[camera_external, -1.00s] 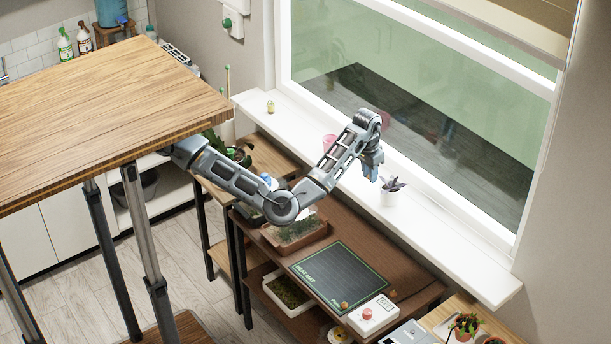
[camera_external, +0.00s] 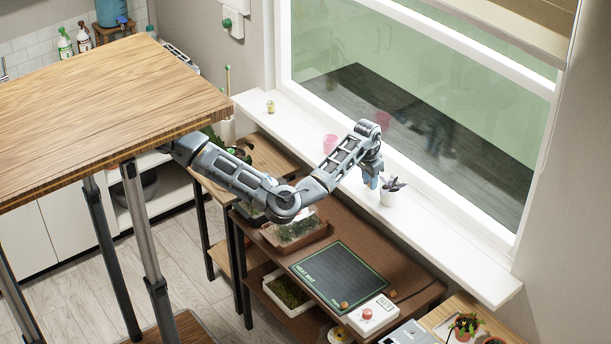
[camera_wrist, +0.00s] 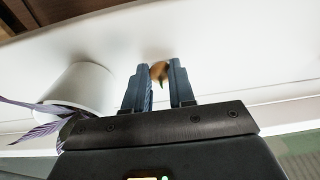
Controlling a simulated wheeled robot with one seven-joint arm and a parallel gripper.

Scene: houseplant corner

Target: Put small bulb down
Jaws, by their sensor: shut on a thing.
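The small bulb (camera_wrist: 159,72) is brown with a green tip and sits between the fingertips of my gripper (camera_wrist: 160,75) in the wrist view. My gripper is shut on it. In the external view my gripper (camera_external: 372,183) points down at the white window sill (camera_external: 440,232), just left of a white pot (camera_external: 389,198) with a dark purple plant. The bulb cannot be made out there. In the wrist view the white pot (camera_wrist: 80,88) is close to the left of the fingers. Whether the bulb touches the sill I cannot tell.
A pink pot (camera_external: 330,143) stands on the sill further left. A small yellowish object (camera_external: 270,107) is at its far end. The sill right of the white pot is clear. Below are a dark heat mat (camera_external: 335,270) with a small orange-brown object (camera_external: 344,304), and a planted tray (camera_external: 296,238).

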